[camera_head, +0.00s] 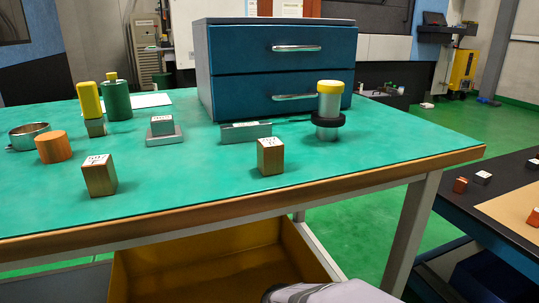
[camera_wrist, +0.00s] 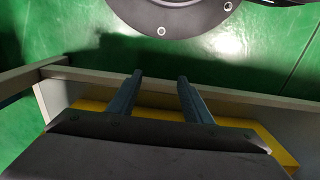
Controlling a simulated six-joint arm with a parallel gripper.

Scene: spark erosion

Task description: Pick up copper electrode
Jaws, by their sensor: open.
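Two copper-brown blocks with white labelled tops stand near the front of the green table in the head view. One block (camera_head: 100,177) is at the left and the other block (camera_head: 270,157) is right of the middle. An orange-copper cylinder (camera_head: 54,148) stands at the left behind the first block. I cannot tell which of these is the copper electrode. My gripper (camera_wrist: 158,82) shows in the wrist view, its two fingers apart with nothing between them. It is over the floor and a yellow bin, and no copper piece shows in that view.
The green table (camera_head: 200,185) also bears a blue drawer cabinet (camera_head: 280,70), a metal ring (camera_head: 28,135), a yellow-topped cylinder (camera_head: 329,110), a green cylinder (camera_head: 117,103) and small grey blocks. A yellow bin (camera_head: 200,275) is below. A dark side table (camera_head: 485,205) stands right.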

